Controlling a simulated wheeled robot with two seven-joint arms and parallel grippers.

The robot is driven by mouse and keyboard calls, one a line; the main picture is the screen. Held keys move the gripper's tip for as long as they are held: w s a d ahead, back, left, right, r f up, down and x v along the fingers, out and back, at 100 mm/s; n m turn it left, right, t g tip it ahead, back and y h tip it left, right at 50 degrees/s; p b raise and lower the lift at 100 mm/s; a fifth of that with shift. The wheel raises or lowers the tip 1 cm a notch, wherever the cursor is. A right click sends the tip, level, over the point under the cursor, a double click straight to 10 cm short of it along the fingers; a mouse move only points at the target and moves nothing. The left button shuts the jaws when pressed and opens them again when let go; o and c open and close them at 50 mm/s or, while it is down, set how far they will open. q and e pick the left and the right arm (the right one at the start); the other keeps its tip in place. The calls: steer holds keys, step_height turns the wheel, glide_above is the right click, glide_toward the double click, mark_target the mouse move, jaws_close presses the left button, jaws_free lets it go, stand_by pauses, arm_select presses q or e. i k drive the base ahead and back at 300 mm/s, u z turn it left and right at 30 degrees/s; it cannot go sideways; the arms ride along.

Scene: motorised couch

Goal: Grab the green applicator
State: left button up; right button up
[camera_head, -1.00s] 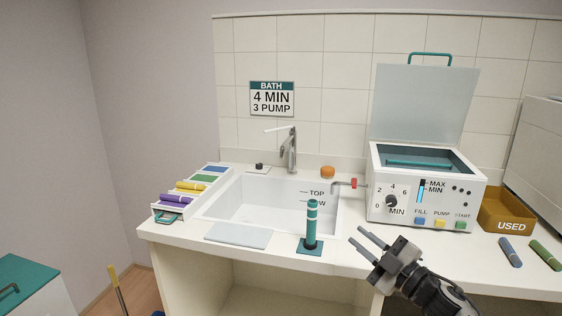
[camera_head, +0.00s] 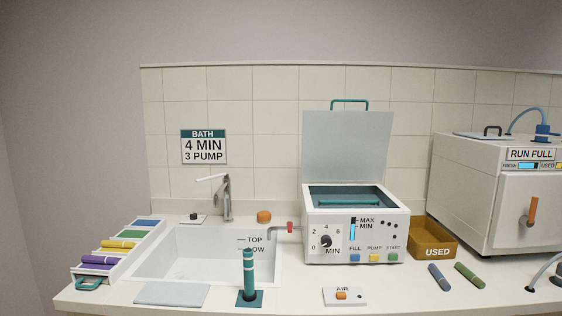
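The green applicator (camera_head: 469,275) is a dark green stick lying on the counter at the right, in front of the brown USED bin (camera_head: 434,240). A similar blue applicator (camera_head: 439,276) lies just to its left, apart from it. Nothing touches or covers the green applicator. Neither of my grippers shows in the head view now.
The white bath machine (camera_head: 352,225) stands open left of the bin. A large white unit (camera_head: 480,185) stands behind on the right. A teal upright cylinder (camera_head: 249,275), a sink (camera_head: 195,255) and a colour-marked rack (camera_head: 125,247) with yellow and purple sticks are left.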

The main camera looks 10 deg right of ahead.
mark_target(464, 269)
steer(key=z, duration=2.8)
steer(key=i, duration=1.25)
